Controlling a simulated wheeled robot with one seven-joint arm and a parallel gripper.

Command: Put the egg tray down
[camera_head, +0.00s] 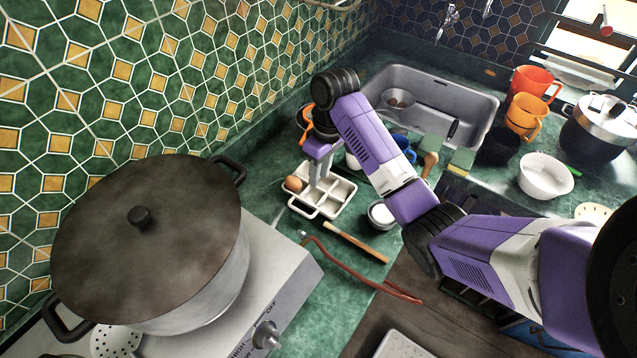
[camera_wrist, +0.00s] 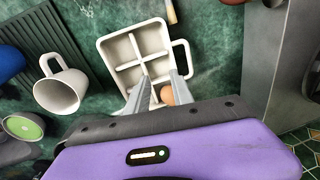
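The white egg tray (camera_head: 335,203) rests on the green counter, right of the hotplate. It is divided into compartments, has a loop handle, and shows in the wrist view (camera_wrist: 104,50). One brown egg (camera_head: 293,184) sits in a compartment at its left end; the wrist view shows this egg (camera_wrist: 168,96) partly hidden by a finger. The other visible compartments look empty. My gripper (camera_head: 317,184) points down over the tray. In the wrist view my gripper (camera_wrist: 159,76) has its two fingers apart, with tips at the tray's inner dividers. Whether they touch the tray is unclear.
A large lidded pot (camera_head: 150,240) stands on the hotplate (camera_head: 285,285) at left. A wooden-handled tool (camera_head: 357,242) and a small white bowl (camera_head: 381,215) lie close to the tray. A white mug (camera_wrist: 61,85) is beside it. The sink (camera_head: 440,95) is behind.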

